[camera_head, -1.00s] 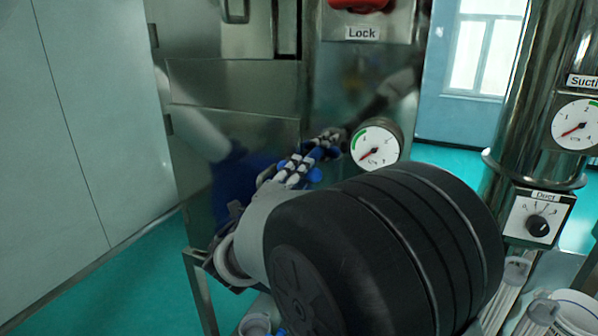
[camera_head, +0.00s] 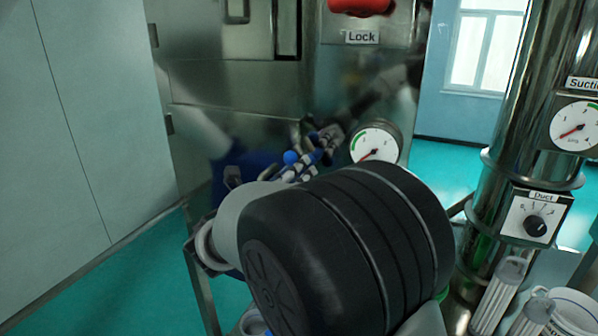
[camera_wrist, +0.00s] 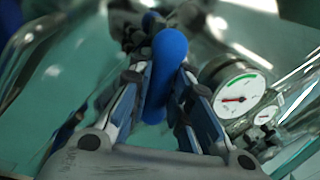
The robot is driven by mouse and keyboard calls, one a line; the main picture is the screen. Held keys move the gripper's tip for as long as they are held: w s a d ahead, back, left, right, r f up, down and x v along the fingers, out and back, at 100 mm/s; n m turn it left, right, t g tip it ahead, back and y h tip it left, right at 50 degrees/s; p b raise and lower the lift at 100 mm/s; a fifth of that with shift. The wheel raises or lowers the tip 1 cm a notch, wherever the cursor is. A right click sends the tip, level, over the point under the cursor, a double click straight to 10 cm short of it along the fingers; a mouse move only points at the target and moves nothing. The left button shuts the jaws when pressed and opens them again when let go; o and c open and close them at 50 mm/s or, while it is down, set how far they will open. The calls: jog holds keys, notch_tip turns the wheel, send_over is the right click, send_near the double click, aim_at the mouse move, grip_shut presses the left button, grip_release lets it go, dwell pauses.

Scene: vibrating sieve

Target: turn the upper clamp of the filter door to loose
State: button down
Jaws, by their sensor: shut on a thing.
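The blue clamp handle (camera_wrist: 165,70) lies between the two fingers of my gripper (camera_wrist: 168,92) in the wrist view. The fingers are shut on it, one along each side. Its rounded blue end also shows in the head view (camera_head: 291,158), just above my gripper (camera_head: 312,160). The handle's base on the steel filter door (camera_head: 235,125) is mostly hidden by the fingers. I cannot tell from these frames how far the clamp is turned.
A round pressure gauge (camera_head: 376,144) sits close to the right of my gripper. A red lock handle (camera_head: 360,6) is above. A shiny steel column (camera_head: 508,120) with a gauge and a duct knob (camera_head: 536,226) stands at the right. White containers (camera_head: 566,310) stand lower right.

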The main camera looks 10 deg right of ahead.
jog(key=m+g+b, duration=0.1)
jog(key=m, duration=0.6)
dwell(0.7)
jog(key=c, duration=1.5)
grip_release()
jog(key=shift+o, duration=0.2)
jog(key=v, duration=1.2)
jog(key=shift+r, duration=0.3)
